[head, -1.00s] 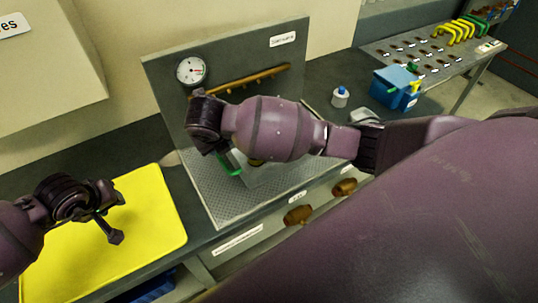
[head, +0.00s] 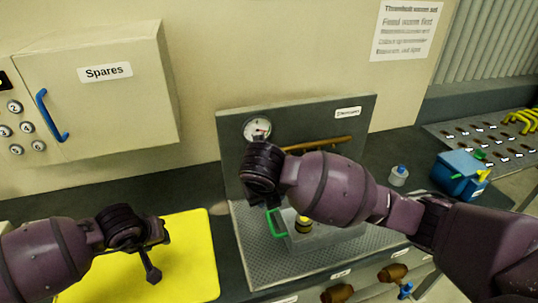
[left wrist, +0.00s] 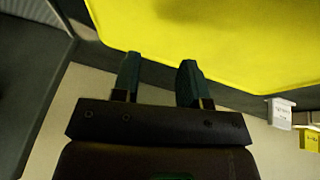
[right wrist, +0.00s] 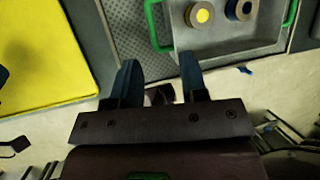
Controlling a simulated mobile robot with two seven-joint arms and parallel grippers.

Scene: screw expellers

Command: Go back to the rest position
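My left gripper (head: 152,262) is over the yellow mat (head: 195,260) at the lower left of the head view. In the left wrist view its two fingers (left wrist: 160,82) stand apart with nothing between them. My right gripper (right wrist: 155,85) shows with its fingers apart in the right wrist view. Only a dark object lower down shows between those fingers, and nothing appears gripped. In the head view the right wrist is in front of the dark panel with the gauge (head: 257,130), and its fingertips are hard to make out.
Under my right forearm a grey tray with green handles (head: 275,224) holds round parts. It sits on a textured metal plate (head: 255,255). A blue bin (head: 458,180) and a small white bottle (head: 398,175) stand to the right. A Spares cabinet (head: 105,100) hangs at upper left.

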